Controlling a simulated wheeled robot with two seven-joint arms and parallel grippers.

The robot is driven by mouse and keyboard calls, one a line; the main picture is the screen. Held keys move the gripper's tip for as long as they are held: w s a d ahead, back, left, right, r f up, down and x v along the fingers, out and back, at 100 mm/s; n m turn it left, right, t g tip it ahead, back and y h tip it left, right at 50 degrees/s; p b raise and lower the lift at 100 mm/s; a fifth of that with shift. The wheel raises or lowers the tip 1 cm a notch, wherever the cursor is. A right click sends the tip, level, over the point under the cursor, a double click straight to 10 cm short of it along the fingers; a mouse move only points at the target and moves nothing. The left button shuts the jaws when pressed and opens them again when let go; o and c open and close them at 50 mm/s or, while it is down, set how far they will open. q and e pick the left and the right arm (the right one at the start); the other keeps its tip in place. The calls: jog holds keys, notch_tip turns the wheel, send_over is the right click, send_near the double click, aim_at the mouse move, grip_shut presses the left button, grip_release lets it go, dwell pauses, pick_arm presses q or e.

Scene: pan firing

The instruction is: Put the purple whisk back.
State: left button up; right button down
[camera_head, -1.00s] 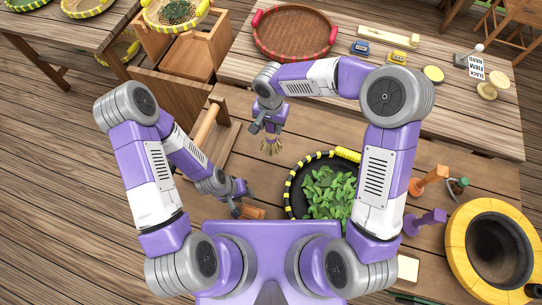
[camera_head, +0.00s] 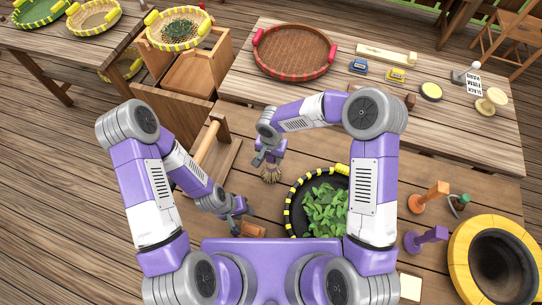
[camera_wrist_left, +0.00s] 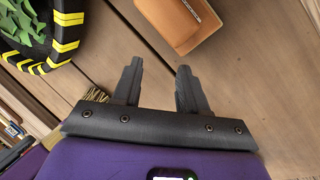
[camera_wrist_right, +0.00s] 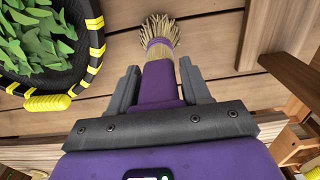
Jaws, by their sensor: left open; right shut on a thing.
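The purple whisk (camera_head: 271,174) has straw bristles. My right gripper (camera_head: 268,155) is shut on its purple handle, and the bristles hang downward left of the black pan. In the right wrist view the whisk (camera_wrist_right: 158,45) points straight out between the fingers. My left gripper (camera_head: 242,215) is open and empty, below the whisk in the head view. A purple stand (camera_head: 427,239) and an orange stand (camera_head: 428,196) stand right of the pan.
The black pan (camera_head: 292,220) with yellow marks holds green leaves. A yellow-rimmed round stove (camera_head: 465,285) is at the lower right. A wooden rack (camera_head: 208,143) stands left of the whisk. The back table carries a red basket (camera_head: 259,62) and small items.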

pick_arm(q)
jog(key=shift+f+b, duration=0.3)
pick_arm(e)
jog(key=shift+f, duration=0.25)
jog(key=c, duration=0.5)
grip_release()
